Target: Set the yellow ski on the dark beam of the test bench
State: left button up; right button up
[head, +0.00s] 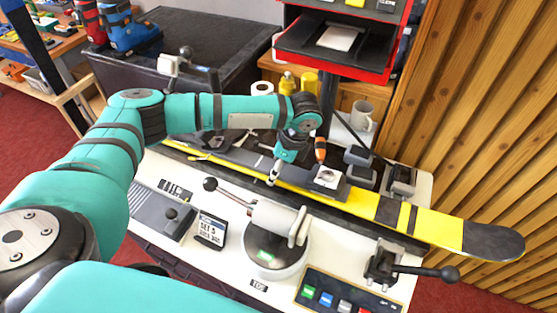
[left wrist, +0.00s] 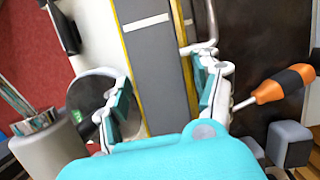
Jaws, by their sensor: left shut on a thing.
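The yellow ski (head: 435,226) lies lengthwise over the test bench (head: 330,258), its dark tip past the bench's right end. Its middle has a grey top with yellow edges, seen in the left wrist view (left wrist: 147,60). My left gripper (head: 274,172) reaches down to the ski's middle. Its fingers (left wrist: 165,98) stand on either side of the ski, shut on it. The dark beam is mostly hidden by the ski and my arm. I cannot tell whether the ski touches it. My right gripper is not in view.
A lever clamp (head: 275,222) stands in front of the ski. A vise with a black handle (head: 385,265) is at the right front. An orange-handled screwdriver (head: 320,149) and a mug (head: 363,116) are behind. A slatted wood wall (head: 480,110) bounds the right.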

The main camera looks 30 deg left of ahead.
pick_arm(q)
jog(key=o, duration=1.3)
jog(key=shift+o, duration=1.8)
jog(key=b+v, duration=0.2)
jog(key=v, duration=1)
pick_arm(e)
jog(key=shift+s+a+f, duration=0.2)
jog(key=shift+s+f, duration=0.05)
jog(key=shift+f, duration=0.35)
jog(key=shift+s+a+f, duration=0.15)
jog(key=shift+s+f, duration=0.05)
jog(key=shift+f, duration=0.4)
pick_arm(q)
jog(key=shift+r, duration=0.2)
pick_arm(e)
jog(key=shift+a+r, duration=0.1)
